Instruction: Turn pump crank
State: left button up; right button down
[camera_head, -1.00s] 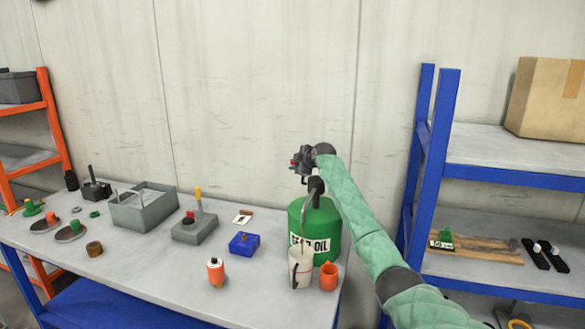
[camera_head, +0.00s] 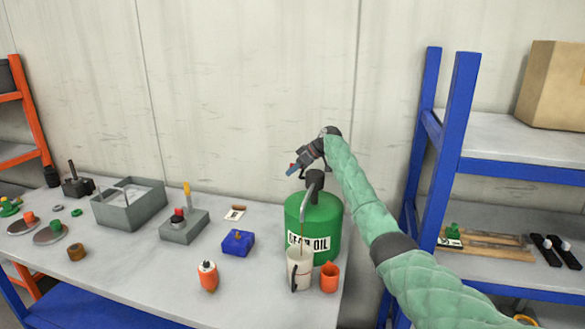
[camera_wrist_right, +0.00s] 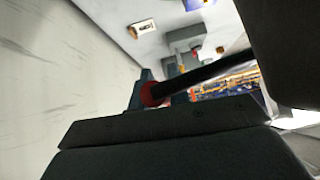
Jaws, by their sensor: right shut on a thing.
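The pump sits on a green gear oil drum (camera_head: 331,240) at the right end of the table. Its dark pump head (camera_head: 315,182) and curved grey spout (camera_head: 303,212) rise from the drum. A white jug (camera_head: 300,268) stands under the spout. My right gripper (camera_head: 294,170) is above and left of the pump head, tilted down to the left, shut on the pump crank. The wrist view shows the dark crank bar (camera_wrist_right: 205,76) with a red end (camera_wrist_right: 153,95) at the jaws; my gripper hides part of it. My left gripper is not in view.
An orange bottle (camera_head: 208,277), a blue box (camera_head: 238,242) and a grey block (camera_head: 184,227) stand to the left. A blue shelf rack (camera_head: 452,160) is at the right; the wall is behind.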

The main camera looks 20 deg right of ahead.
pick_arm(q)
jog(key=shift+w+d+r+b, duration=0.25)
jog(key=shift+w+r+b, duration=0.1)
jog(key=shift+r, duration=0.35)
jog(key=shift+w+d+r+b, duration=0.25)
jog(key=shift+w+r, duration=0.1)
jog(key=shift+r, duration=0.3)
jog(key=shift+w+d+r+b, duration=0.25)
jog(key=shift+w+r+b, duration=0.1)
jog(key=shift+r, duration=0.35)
pick_arm(e)
jog(key=shift+s+a+f+m+g+y, duration=0.1)
jog(key=shift+s+f+m+g+y, duration=0.05)
jog(key=shift+f+m+g+y, duration=0.7)
jog(key=shift+f+g, duration=0.15)
jog(key=shift+g, duration=0.1)
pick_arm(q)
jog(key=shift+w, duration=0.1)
pick_arm(e)
jog(key=c, duration=1.3)
grip_release()
pick_arm(q)
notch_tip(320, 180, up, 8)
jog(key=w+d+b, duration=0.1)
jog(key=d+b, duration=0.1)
jog(key=b, duration=0.1)
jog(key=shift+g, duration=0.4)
pick_arm(e)
jog(key=shift+v, duration=3.9)
